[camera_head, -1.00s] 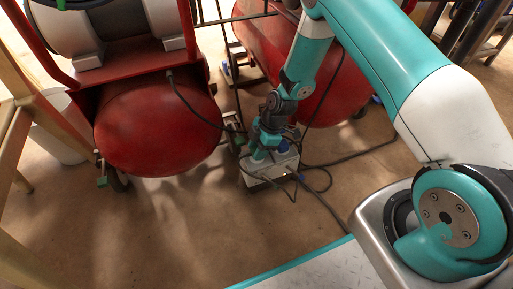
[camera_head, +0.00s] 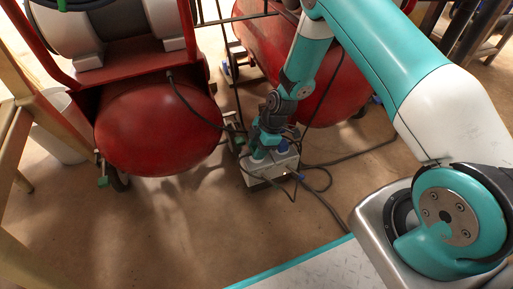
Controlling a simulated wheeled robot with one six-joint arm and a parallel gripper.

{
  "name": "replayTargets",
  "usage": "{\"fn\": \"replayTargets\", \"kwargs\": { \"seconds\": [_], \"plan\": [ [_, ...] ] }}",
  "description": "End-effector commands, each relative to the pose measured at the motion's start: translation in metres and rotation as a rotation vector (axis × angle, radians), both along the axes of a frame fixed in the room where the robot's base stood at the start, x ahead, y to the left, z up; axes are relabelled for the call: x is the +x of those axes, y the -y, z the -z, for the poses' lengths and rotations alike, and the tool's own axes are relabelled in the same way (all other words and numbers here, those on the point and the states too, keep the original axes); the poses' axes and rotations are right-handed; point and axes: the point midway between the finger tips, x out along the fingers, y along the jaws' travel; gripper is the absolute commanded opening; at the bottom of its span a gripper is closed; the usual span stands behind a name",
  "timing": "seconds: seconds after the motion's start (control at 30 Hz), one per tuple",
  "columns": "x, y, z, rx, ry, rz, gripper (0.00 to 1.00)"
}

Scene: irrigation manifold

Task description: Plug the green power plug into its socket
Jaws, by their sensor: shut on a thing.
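A small white box (camera_head: 262,176) with sockets on its top stands on the floor near the middle of the view. My gripper (camera_head: 259,152) points down at the top of this box, over its left part. It is shut on the green plug, which is small and mostly hidden between the fingers. I cannot tell whether the plug touches the socket or how deep it sits. The green plug's socket is hidden under my gripper. A blue plug (camera_head: 282,146) stands on the box just right of my gripper.
A red tank (camera_head: 157,130) on wheels stands to the left, and another red tank (camera_head: 335,95) stands behind. A dark cable runs from the left tank towards the box. Black cables (camera_head: 325,200) loop on the floor to the right. The front floor is clear.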

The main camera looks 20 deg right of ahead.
Motion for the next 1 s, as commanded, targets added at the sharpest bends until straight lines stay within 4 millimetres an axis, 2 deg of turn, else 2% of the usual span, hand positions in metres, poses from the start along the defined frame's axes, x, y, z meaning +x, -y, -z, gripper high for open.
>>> {"fn": "replayTargets", "kwargs": {
  "seconds": [0.73,0.77,0.87,1.0],
  "plan": [
    [0.000,0.000,0.013,0.000,0.000,0.000,0.17],
    [0.000,0.000,0.012,0.000,0.000,0.000,0.45],
    [0.000,0.000,0.012,0.000,0.000,0.000,0.68],
    [0.000,0.000,0.012,0.000,0.000,0.000,0.68]
  ]
}}
